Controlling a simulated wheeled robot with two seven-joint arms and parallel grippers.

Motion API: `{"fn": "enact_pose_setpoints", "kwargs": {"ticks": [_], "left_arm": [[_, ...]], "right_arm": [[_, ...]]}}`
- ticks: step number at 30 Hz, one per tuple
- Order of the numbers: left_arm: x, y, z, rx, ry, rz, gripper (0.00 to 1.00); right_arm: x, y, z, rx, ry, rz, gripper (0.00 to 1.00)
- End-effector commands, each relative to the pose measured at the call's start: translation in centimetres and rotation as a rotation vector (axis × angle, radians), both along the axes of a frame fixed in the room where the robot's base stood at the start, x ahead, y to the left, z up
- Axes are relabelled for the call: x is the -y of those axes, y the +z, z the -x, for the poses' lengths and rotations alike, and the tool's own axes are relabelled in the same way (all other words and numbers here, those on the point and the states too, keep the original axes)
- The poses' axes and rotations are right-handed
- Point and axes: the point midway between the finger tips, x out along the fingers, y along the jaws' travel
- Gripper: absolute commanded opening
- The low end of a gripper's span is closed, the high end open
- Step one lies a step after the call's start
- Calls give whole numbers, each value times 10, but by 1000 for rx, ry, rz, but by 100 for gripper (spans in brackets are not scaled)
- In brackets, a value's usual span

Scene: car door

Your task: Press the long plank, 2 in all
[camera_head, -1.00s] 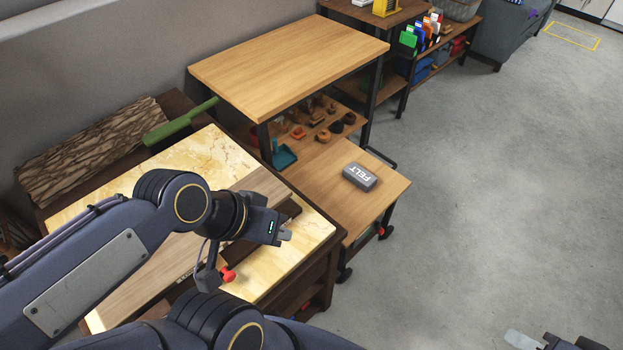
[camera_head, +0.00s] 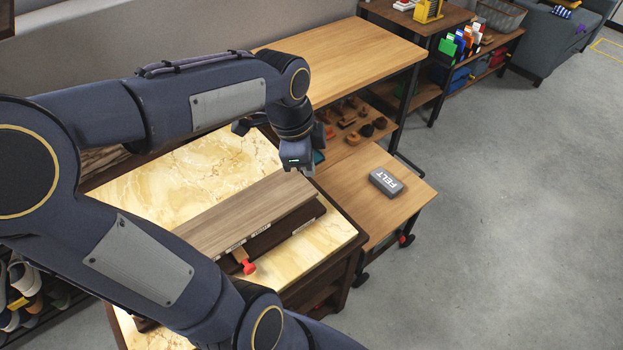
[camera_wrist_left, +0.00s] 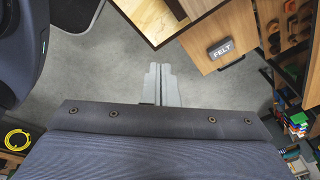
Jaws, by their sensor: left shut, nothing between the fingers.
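The long plank (camera_head: 250,210) is grey-brown and lies on a darker brown base on a marbled tabletop (camera_head: 190,180). Small print shows along its front edge, and a red knob (camera_head: 249,268) sticks out below that edge. My own arm covers the near left part of the plank. My left gripper (camera_head: 304,170) is over the plank's far right end. Its fingertips (camera_wrist_left: 161,70) are together with nothing between them in the left wrist view. I cannot tell whether they touch the plank. My right gripper is not in view.
A grey felt block (camera_head: 385,181) lies on a low wooden shelf (camera_head: 405,208) to the right of the marbled table. A taller wooden shelf top (camera_head: 345,60) stands behind. Small wooden pieces (camera_head: 365,120) sit below it. The grey floor (camera_head: 520,220) on the right is clear.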

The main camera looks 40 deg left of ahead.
Motion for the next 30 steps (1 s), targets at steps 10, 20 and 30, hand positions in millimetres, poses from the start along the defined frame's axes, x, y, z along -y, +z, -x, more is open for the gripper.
{"fn": "enact_pose_setpoints", "kwargs": {"ticks": [10, 20, 30], "left_arm": [[-49, -34, -79, -135, -737, -155, 0], [-55, -40, -88, -148, -838, -164, 0], [-55, -56, -87, -151, -836, -162, 0]], "right_arm": [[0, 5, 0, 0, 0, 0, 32], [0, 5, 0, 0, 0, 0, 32], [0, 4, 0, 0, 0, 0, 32]]}}
